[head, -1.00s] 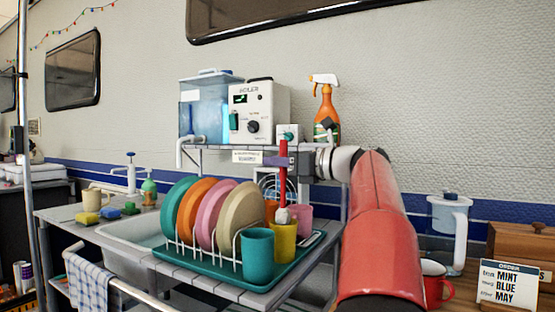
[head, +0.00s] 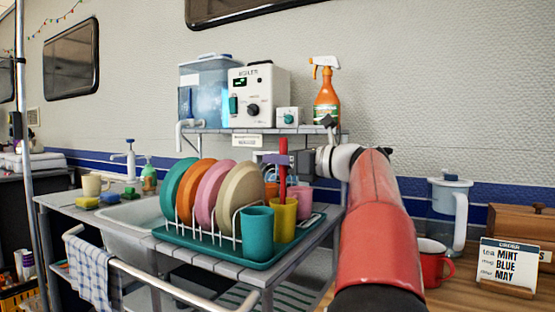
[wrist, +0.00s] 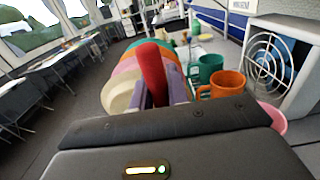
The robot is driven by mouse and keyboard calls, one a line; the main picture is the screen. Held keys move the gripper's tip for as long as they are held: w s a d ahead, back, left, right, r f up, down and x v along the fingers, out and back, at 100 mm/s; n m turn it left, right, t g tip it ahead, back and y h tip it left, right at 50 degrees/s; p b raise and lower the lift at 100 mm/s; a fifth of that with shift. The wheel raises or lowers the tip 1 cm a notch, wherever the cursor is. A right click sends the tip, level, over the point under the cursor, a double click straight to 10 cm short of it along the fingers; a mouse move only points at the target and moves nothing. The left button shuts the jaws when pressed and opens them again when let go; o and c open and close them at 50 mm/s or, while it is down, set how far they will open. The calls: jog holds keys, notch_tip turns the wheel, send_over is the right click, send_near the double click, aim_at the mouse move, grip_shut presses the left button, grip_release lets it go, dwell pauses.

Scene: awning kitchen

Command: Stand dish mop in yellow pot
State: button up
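The dish mop (head: 283,178) has a long red handle and stands nearly upright in the head view. Its lower end goes down into the mouth of the yellow pot (head: 283,224), and its white head is hidden there. My gripper (head: 282,159) is shut on the upper part of the handle, above the pot. In the wrist view the red handle (wrist: 152,72) sits between the purple fingers of my gripper (wrist: 158,92). The yellow pot is not visible in the wrist view. I cannot tell whether the mop head touches the pot's bottom.
A teal cup (head: 257,235) stands left of the pot and a pink cup (head: 300,200) behind it right, on the teal tray (head: 215,250). A rack holds several plates (head: 240,198). The shelf above holds the boiler (head: 258,95) and spray bottle (head: 326,100).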

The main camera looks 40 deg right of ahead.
jog(key=o, duration=0.5)
jog(key=v, duration=0.8)
dwell(0.9)
